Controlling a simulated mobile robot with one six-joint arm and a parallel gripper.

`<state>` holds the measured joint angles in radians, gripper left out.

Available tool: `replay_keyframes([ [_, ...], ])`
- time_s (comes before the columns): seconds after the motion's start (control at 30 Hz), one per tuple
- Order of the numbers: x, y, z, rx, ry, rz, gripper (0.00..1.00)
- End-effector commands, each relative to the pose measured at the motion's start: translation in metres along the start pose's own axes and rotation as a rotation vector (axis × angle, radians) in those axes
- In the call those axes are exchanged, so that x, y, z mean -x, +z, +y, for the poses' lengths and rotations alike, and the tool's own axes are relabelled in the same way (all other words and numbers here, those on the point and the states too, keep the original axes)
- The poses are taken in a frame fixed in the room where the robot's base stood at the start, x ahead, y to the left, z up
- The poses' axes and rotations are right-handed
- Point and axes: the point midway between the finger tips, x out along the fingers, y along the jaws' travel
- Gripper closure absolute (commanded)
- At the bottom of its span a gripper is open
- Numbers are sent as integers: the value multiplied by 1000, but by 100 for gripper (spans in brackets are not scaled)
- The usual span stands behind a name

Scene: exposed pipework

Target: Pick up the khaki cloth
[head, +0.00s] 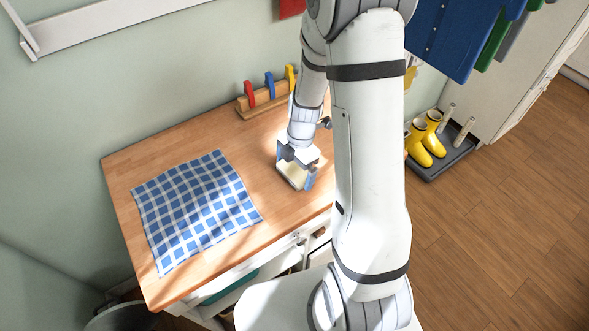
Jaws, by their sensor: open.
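A small pale khaki folded cloth (291,178) lies on the wooden worktop, right of the middle. My gripper (297,170) points down over it with its jaws open. One finger shows at the cloth's far left side and the other at its right side. The jaws and wrist hide part of the cloth. I cannot tell whether the fingers touch it.
A blue-and-white checked cloth (195,209) lies flat on the worktop (125,170) to the left. A wooden rack (262,103) with red, blue and yellow pegs stands at the back. Yellow boots (425,140) stand on a dark tray at right.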

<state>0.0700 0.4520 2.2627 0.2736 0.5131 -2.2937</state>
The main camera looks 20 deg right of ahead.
Motion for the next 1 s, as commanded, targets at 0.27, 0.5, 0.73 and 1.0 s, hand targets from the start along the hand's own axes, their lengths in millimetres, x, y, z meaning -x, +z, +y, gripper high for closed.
replay_keyframes([
  [0.27,-2,0,0,1,1,-1,2],
  [0.5,-2,0,0,1,0,-1,21],
  [0.73,-2,-1,0,2,0,-1,32],
  [1.0,9,-2,1,3,4,-2,32],
])
